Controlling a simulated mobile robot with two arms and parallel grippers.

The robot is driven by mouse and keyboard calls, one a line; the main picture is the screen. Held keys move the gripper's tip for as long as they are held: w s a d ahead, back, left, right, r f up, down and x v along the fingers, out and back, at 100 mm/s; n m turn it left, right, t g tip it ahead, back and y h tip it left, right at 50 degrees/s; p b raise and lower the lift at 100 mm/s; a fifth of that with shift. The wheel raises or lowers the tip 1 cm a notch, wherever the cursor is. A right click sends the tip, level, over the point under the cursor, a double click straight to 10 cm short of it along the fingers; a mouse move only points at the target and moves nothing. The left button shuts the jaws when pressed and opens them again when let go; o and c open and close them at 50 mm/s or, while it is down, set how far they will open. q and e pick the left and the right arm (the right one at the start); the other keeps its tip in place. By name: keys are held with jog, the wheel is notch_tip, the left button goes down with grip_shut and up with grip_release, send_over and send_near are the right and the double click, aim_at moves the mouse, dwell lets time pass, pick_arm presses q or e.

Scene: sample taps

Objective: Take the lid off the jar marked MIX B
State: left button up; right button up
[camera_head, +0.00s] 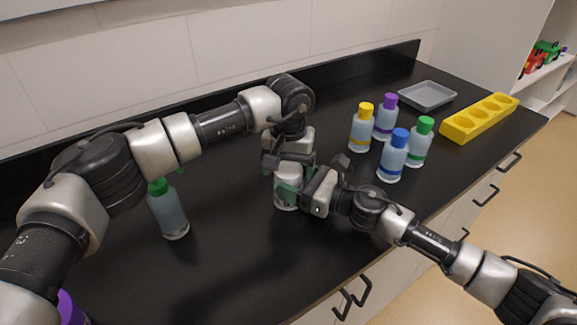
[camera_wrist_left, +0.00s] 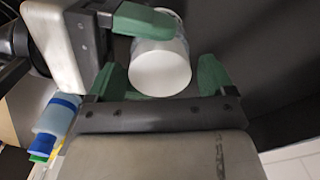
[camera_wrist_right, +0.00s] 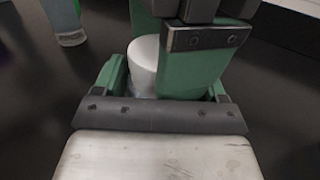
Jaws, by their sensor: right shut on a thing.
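A white-lidded jar (camera_head: 287,201) stands on the black counter between my two grippers, mostly hidden by them. Its marking cannot be read. My right gripper (camera_head: 300,192) is shut on the jar from the right side. My left gripper (camera_head: 290,168) is above the jar, pointing down. In the left wrist view its green fingers (camera_wrist_left: 163,78) are open on either side of the round white lid (camera_wrist_left: 160,68), with small gaps visible. In the right wrist view the white lid (camera_wrist_right: 145,55) is partly covered by a green finger of the left gripper.
A green-capped bottle (camera_head: 170,212) stands at left, and a purple-capped one (camera_head: 68,305) at the lower left edge. Yellow (camera_head: 361,132), purple (camera_head: 385,120), blue (camera_head: 392,160) and green-capped bottles (camera_head: 418,147) stand right of the grippers. A grey tray (camera_head: 428,95) and yellow rack (camera_head: 480,118) lie beyond.

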pick_arm(q)
jog(key=shift+o, duration=0.7)
jog(key=shift+r, duration=0.15)
jog(key=shift+r, duration=2.15)
pick_arm(e)
jog(key=o, duration=1.8)
jog(key=shift+c, duration=0.2)
